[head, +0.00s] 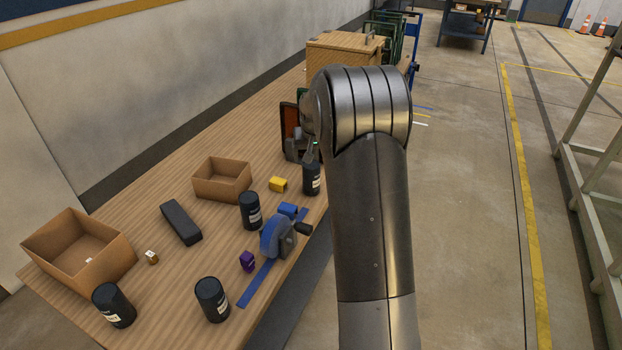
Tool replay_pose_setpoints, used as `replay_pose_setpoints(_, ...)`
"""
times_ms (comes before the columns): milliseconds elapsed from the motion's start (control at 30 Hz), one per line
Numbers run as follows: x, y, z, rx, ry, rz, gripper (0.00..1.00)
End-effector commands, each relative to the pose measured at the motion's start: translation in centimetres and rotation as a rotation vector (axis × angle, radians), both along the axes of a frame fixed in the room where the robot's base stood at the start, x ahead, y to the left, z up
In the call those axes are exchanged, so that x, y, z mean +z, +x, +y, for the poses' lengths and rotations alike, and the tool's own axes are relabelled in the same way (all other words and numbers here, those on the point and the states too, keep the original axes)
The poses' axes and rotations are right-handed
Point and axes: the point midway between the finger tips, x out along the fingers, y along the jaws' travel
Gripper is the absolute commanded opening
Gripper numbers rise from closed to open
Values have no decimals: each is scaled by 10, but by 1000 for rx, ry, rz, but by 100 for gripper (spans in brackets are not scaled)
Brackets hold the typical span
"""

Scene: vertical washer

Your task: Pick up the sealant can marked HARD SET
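Several black cans with white labels stand on the wooden workbench: one at the front left (114,305), one at the front middle (212,300), one by the blue tool (250,211), and one farther back near the bench edge (312,178). The label lettering is too small to read, so I cannot tell which can is marked HARD SET. My gripper (313,151) is at the top of the farther-back can, largely hidden behind my arm. I cannot tell whether it touches or grips that can.
Two open cardboard boxes (78,243) (222,179) stand on the bench (165,290). A dark oblong block (181,222), a yellow block (278,184), a purple block (247,262) and a blue-grey tool (278,238) lie among the cans. A wooden box (345,50) stands at the far end.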

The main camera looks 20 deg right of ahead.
Motion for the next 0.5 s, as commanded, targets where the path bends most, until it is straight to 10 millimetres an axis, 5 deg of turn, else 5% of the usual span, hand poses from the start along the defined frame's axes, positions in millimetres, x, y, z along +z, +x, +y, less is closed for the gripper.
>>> replay_pose_setpoints(500,-55,23,-7,-1,1,1,79)
